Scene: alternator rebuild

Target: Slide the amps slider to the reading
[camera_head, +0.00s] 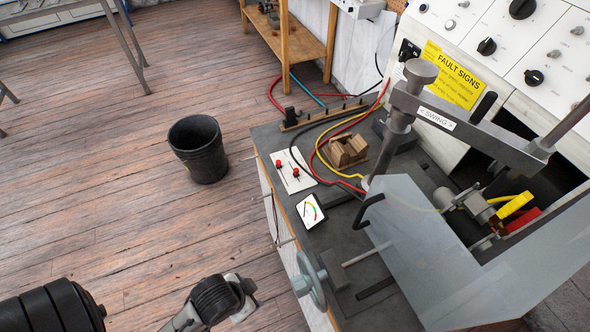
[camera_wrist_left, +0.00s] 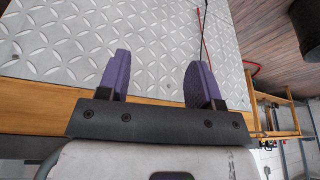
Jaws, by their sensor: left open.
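A white card with two red slider knobs (camera_head: 292,171) lies at the left edge of the dark workbench (camera_head: 330,235) in the head view. I cannot tell which knob is the amps slider. A square meter (camera_head: 309,211) with a coloured scale sits just below the card; its reading is too small to make out. My left gripper (camera_wrist_left: 157,62) shows in the left wrist view, with two purple fingers spread apart and nothing between them. Its fingers do not show in the head view. No slider shows in the wrist view. My right gripper is not in view.
A handwheel (camera_head: 309,280) sticks out at the bench's near left edge. A clear shield (camera_head: 440,250) and a swing arm (camera_head: 470,132) cover the right side. Red, yellow and black cables cross behind the card near a wooden block (camera_head: 349,150). A black bucket (camera_head: 198,150) stands on the floor.

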